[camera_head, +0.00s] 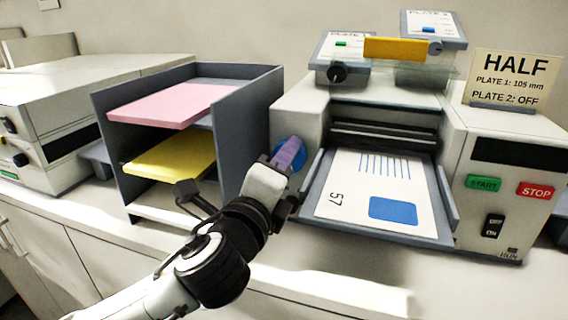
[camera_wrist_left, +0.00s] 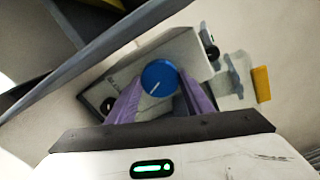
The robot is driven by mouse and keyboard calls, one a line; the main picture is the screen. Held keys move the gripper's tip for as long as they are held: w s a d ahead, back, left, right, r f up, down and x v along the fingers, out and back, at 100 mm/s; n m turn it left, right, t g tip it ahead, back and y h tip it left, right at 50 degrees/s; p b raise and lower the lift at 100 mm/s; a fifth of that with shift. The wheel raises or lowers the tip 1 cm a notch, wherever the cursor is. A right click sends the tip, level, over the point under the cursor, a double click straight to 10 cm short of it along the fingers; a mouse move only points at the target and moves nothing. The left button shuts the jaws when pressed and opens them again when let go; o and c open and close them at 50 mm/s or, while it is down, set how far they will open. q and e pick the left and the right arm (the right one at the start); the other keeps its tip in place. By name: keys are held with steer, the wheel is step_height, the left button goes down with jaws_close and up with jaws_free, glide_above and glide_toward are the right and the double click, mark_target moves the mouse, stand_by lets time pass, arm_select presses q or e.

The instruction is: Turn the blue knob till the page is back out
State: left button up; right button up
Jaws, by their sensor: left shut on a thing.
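The blue knob (camera_head: 299,158) is on the left side of the printing machine (camera_head: 297,108), partly hidden by my gripper in the head view. In the left wrist view the blue knob (camera_wrist_left: 159,77) shows a white pointer line slanting to the lower left. My left gripper (camera_head: 288,154) has its purple fingers at the knob; in the left wrist view the fingers (camera_wrist_left: 158,98) are on either side of it, shut on it. The page (camera_head: 372,190) lies on the machine's front tray (camera_head: 398,237), with blue lines, a blue block and the number 57. My right gripper is not in view.
A grey shelf rack (camera_head: 107,150) with pink (camera_head: 172,105) and yellow sheets (camera_head: 172,157) stands left, close to my arm. START (camera_head: 484,183) and STOP (camera_head: 536,190) buttons are on the machine's right. A sign (camera_head: 513,78) reads HALF, PLATE 1: 105 mm, PLATE 2: OFF.

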arm_select(q)
steer(key=shift+m, duration=0.4)
steer(key=o, duration=1)
steer(key=shift+o, duration=0.2)
steer(key=b+v, duration=0.1)
steer(key=v, duration=0.9)
steer(key=shift+s, duration=0.15)
